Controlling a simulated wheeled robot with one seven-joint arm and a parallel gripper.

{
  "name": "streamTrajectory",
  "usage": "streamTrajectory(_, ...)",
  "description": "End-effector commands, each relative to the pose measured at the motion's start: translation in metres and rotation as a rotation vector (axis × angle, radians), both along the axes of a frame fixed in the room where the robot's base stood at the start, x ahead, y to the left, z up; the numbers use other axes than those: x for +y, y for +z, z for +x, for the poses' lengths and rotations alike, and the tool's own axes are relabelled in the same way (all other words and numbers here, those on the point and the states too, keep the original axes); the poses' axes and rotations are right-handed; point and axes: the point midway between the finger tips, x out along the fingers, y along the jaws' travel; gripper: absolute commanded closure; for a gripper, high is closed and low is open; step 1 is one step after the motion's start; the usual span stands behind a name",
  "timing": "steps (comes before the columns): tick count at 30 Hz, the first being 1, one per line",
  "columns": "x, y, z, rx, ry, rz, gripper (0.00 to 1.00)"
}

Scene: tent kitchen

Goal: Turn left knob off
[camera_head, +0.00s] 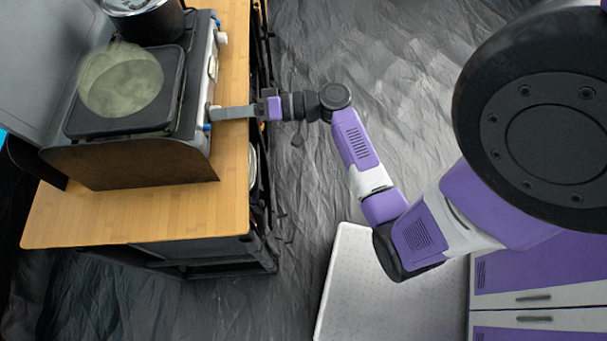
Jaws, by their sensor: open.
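A camping stove (200,80) stands on a wooden counter with its control front facing right. The left knob is at the lower end of that front, at my fingertips. Only a small blue bit (207,127) shows there, and the rest is hidden by my gripper. My gripper (213,113) reaches in from the right, level over the counter edge, with its grey fingers at the stove front. It is open. Whether the fingers touch the knob or stand around it cannot be told. The other knob (222,38) is pale and sits at the upper end of the front.
A round pale green shape lies over the near burner plate (150,130). A dark pot (150,22) stands on the far burner. A dark side panel (130,163) borders the stove. The wooden counter (130,215) is bare in front. Open floor (300,190) lies right of the counter.

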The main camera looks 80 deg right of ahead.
Motion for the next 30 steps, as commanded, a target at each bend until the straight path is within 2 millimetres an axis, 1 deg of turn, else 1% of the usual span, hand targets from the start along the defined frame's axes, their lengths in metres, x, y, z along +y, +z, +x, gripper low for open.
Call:
streamTrajectory(1, -0.001, -0.005, -0.001, -0.017, -0.002, -0.056, 0.48)
streamTrajectory(15, -0.001, -0.003, 0.000, -0.206, -0.001, -0.570, 0.48)
streamTrajectory(28, -0.003, -0.002, 0.000, -0.357, -0.001, -0.986, 0.48)
streamTrajectory(30, -0.006, -0.005, -0.012, -0.357, -0.002, -0.990, 0.48)
